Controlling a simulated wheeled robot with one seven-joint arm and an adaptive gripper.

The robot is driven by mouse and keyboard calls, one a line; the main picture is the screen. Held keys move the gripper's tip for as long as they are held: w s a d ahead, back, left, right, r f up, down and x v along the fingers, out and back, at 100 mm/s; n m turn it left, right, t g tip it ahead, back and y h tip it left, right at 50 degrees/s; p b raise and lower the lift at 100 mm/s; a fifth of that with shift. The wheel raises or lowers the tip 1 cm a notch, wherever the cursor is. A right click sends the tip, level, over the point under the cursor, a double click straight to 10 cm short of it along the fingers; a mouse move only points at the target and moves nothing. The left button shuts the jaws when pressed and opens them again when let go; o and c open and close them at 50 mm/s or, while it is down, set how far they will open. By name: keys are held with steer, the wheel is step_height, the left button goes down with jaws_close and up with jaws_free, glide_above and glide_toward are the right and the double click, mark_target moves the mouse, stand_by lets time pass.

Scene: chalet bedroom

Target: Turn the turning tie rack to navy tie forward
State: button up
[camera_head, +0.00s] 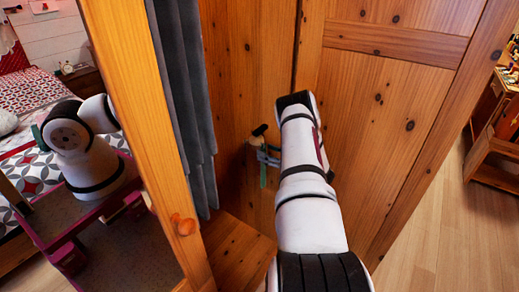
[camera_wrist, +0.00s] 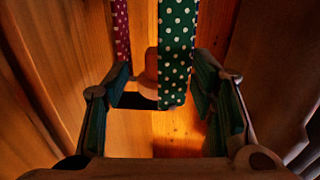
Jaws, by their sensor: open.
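In the wrist view a green tie with white dots (camera_wrist: 178,45) hangs between the fingers of my open gripper (camera_wrist: 163,100). A maroon dotted tie (camera_wrist: 122,30) hangs to its left, near the left finger. Part of a rounded wooden piece (camera_wrist: 151,65) shows behind the green tie; I cannot tell whether it belongs to the rack. In the head view my gripper (camera_head: 267,156) is inside the wooden wardrobe, partly hidden by my arm, and a green strip (camera_head: 263,176) shows at it.
An open wardrobe door (camera_head: 140,95) with a round knob (camera_head: 183,225) stands left of my arm. Grey cloth (camera_head: 183,90) hangs just inside it. A wooden panel (camera_head: 385,110) is close on the right. A bed (camera_head: 35,95) shows at the far left. Bare floor (camera_head: 450,230) lies right.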

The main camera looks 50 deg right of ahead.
steer(key=s, duration=0.6)
